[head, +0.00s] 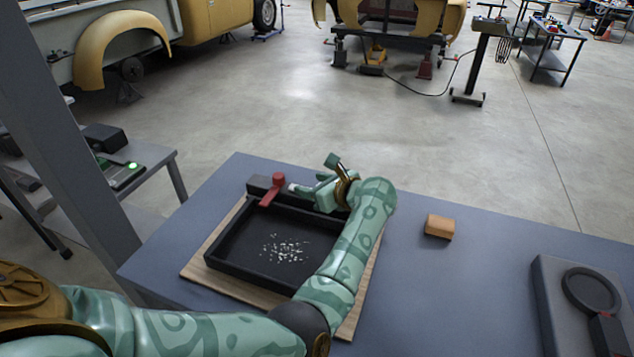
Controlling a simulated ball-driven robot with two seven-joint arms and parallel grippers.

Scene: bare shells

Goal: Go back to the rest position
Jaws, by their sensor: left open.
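My left arm, green and patterned, comes in from the lower left and bends over the right side of a black tray (225,262). My left gripper (314,175) is above the tray's far right corner. Its fingers are spread apart, with nothing visible between them. A red-handled tool or lever (272,190) stands at the tray's far edge, just left of the gripper. Whether they touch is hard to tell. Small white bits (285,248) lie scattered on the tray floor. My forearm hides the tray's right side. My right gripper is not in view.
The tray sits on a wooden board (200,268) on a blue-grey table (420,290). An orange-brown block (439,226) lies right of my arm. A grey unit with a black ring (590,290) is at the far right. A grey post (70,110) rises at left.

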